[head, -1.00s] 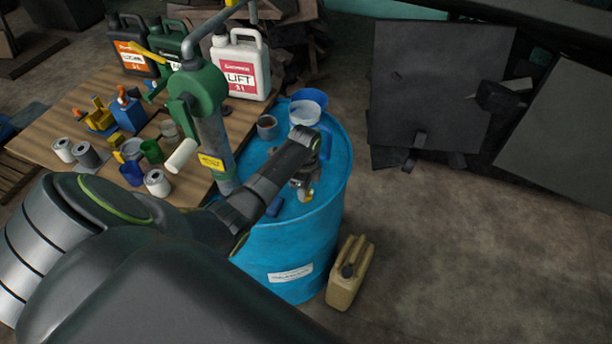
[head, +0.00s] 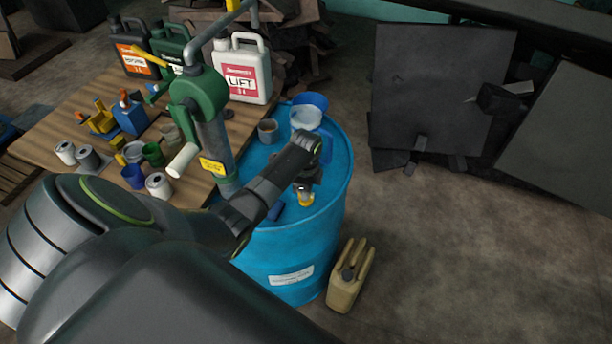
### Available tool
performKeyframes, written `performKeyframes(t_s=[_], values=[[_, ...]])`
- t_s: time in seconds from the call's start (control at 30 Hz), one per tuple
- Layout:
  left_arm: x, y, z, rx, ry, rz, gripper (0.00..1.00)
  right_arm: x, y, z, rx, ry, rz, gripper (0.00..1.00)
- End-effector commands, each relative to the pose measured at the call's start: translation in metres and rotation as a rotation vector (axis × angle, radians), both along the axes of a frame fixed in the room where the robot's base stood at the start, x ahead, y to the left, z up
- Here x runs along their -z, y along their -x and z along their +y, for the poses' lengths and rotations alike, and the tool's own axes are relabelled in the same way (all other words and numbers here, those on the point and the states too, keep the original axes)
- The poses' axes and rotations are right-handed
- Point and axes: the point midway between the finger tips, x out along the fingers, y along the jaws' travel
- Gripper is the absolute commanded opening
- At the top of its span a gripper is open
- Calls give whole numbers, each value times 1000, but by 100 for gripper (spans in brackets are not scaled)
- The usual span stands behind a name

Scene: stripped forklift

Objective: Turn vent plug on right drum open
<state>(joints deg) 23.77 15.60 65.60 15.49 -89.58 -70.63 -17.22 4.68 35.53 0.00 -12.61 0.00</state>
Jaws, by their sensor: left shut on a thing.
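The blue drum (head: 310,240) stands upright at the centre of the head view, with a white label on its side. My left arm reaches over its lid from the left. My left gripper (head: 305,197) points down at the lid near the drum's front right rim. It is shut on a small yellowish piece at the lid, which I take to be the vent plug (head: 306,201). The fingers hide most of the plug, so its exact angle cannot be told. My right gripper is out of view.
A green hand pump (head: 200,95) rises from the drum's left side, close to my arm. Cups (head: 305,117) and a small blue item (head: 275,211) rest on the lid. A tan jerrycan (head: 350,276) stands on the floor. A wooden table (head: 70,115) holds cans and bottles.

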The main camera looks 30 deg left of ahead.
Motion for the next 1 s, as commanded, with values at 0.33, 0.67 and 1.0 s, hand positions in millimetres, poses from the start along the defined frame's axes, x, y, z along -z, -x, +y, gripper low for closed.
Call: performKeyframes(t_s=[0.33,0.67,1.0], values=[[-2,-1,0,-299,-1,-2,0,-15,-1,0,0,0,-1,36],[-1,-1,0,-612,-2,-3,0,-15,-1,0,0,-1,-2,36],[-1,-1,1,-934,-1,-3,0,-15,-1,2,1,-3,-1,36]])
